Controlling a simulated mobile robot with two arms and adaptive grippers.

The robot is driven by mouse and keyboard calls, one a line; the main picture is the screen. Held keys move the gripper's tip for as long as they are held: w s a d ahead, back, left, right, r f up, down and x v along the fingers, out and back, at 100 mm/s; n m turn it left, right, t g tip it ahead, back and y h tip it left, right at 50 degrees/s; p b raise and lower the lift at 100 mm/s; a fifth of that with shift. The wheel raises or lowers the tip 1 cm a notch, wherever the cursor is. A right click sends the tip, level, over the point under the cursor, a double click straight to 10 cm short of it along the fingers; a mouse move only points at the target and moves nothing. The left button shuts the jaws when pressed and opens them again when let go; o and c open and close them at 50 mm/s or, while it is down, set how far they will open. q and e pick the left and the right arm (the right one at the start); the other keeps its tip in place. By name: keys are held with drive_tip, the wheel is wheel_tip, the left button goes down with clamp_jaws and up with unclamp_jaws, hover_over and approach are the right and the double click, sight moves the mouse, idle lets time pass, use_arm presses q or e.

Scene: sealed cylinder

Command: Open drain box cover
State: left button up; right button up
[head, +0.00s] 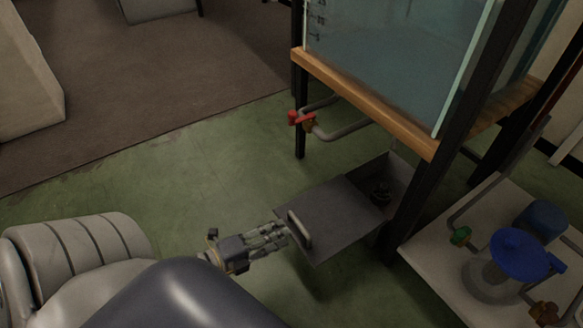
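The drain box (398,172) is a dark grey box low under the tank stand. Its flat grey cover (340,218) lies off to the left of the opening, so the right part of the box is uncovered and a dark round fitting (380,194) shows inside. A bar handle (301,230) stands on the cover's left edge. My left gripper (284,235) is at this handle from the left, its fingertips at or touching the bar. Whether the fingers are closed around it is too small to tell. My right gripper is not in view.
A glass tank (395,50) on a wooden frame with dark legs stands above the box. A red-handled valve (301,118) and pipe hang below it. A pale platform (425,252) with a blue-topped device (518,254) is at right. Green floor (190,180) at left is clear.

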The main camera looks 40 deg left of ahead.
use_arm(q)
drive_tip(key=v, duration=0.4)
idle(0.5)
